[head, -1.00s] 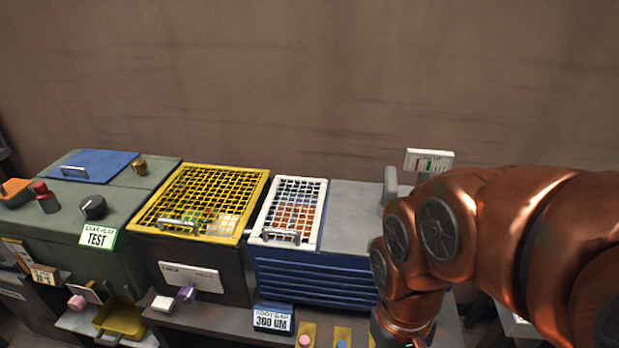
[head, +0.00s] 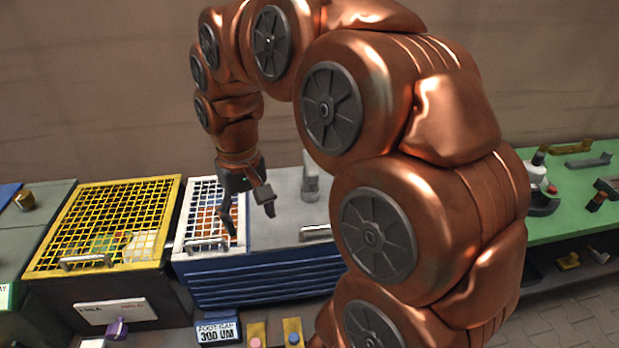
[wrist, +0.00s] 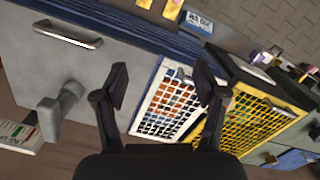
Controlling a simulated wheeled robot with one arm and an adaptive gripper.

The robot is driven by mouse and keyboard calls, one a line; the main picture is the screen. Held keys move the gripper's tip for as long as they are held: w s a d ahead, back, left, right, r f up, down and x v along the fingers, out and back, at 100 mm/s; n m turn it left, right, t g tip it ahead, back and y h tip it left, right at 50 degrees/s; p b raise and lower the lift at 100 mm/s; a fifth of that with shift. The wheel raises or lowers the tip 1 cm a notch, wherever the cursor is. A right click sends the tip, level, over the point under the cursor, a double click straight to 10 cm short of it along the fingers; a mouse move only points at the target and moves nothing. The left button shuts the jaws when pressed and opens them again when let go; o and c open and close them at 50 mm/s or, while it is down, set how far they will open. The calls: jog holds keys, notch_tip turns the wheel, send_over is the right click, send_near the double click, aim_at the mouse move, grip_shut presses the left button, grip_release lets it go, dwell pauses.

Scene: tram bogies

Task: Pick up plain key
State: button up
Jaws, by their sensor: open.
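I cannot make out a plain key for certain in either view. My gripper (head: 250,212) is open and empty, pointing down in front of the white grid lid and the grey top of the blue ribbed cabinet (head: 260,285). In the wrist view, its two fingers (wrist: 160,78) stand wide apart, with the white grid lid (wrist: 138,130) between and behind them. Small pieces, one pink-topped (head: 256,342) and one blue-topped (head: 294,338), sit on yellow plates along the front ledge, beside a "300 UM" label (head: 217,332).
A yellow grid lid (head: 130,267) covers the dark box on the left. A purple knob (head: 117,328) sticks out at its front. A grey upright fitting (head: 310,180) stands on the cabinet top. A green bench (head: 568,205) with tools is at right. Floor shows at lower right.

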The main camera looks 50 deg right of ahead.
jog(key=w+d+r+m, duration=0.1)
jog(key=w+d+m, duration=0.15)
jog(key=d, duration=0.35)
jog(key=w+d+r+m, duration=0.1)
jog(key=w+d, duration=0.3)
jog(key=d, duration=0.3)
jog(key=m, duration=0.2)
send_over(311, 161)
jog(key=shift+w+t, duration=0.4)
jog(key=shift+d+f+p, duration=0.15)
jog(key=shift+d+p, duration=0.05)
jog(key=shift+p, duration=0.1)
jog(key=shift+f, duration=0.45)
jog(key=shift+s+a+f+p, duration=0.15)
jog(key=shift+f+p, duration=0.3)
jog(key=shift+f, duration=0.35)
jog(key=shift+s+a+f+p, duration=0.1)
jog(key=shift+f+p, duration=0.35)
jog(key=shift+f, duration=0.35)
jog(key=shift+s+f+p, duration=0.1)
jog(key=shift+f+p, duration=0.45)
jog(key=shift+f, duration=1.2)
grip_shut()
